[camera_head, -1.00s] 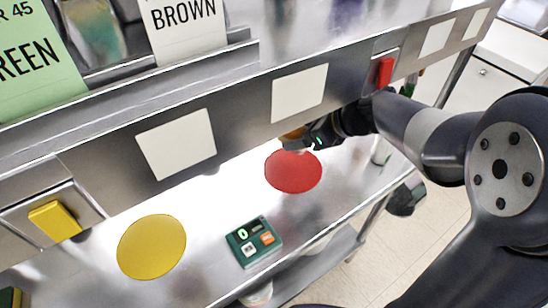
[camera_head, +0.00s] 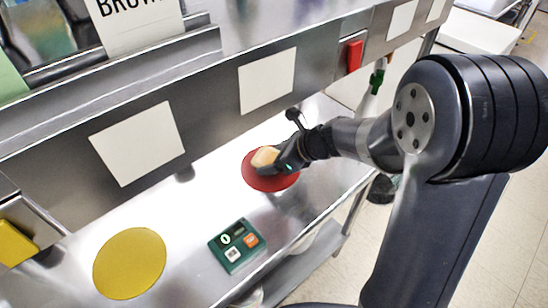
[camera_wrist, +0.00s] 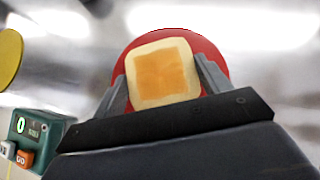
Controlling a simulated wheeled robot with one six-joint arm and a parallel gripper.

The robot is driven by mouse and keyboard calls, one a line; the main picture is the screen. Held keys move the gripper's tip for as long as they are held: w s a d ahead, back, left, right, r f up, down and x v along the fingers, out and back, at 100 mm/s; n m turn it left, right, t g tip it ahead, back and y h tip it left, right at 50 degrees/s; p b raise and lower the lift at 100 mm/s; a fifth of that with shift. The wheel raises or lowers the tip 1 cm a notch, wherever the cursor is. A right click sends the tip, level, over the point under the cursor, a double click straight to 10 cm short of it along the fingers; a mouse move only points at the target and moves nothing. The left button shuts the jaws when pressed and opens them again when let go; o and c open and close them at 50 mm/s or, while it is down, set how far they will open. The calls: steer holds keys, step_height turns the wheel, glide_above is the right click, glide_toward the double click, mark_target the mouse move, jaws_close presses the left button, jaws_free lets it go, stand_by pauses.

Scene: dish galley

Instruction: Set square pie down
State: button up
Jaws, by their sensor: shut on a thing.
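The square pie (camera_head: 264,157) is pale with an orange-brown top. In the wrist view it (camera_wrist: 162,72) sits between the two fingers of my gripper (camera_wrist: 163,84), which is shut on it. In the head view my gripper (camera_head: 278,160) holds the pie over the red round mat (camera_head: 270,183) on the steel counter. The red mat also shows behind the pie in the wrist view (camera_wrist: 213,62). I cannot tell whether the pie touches the mat.
A yellow round mat (camera_head: 130,263) lies at the left of the counter. A green box with a display and buttons (camera_head: 236,245) stands between the mats near the front edge. A steel panel with white squares (camera_head: 138,143), a yellow switch (camera_head: 15,243) and a red switch (camera_head: 350,57) runs behind.

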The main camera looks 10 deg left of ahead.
steer(key=shift+f, duration=0.1)
steer(key=o, duration=0.7)
steer(key=shift+f, duration=0.1)
steer(key=o, duration=0.5)
steer(key=shift+c, duration=0.2)
steer(key=shift+r, duration=0.25)
steer(key=p+v, duration=0.1)
steer(key=v, duration=1.1)
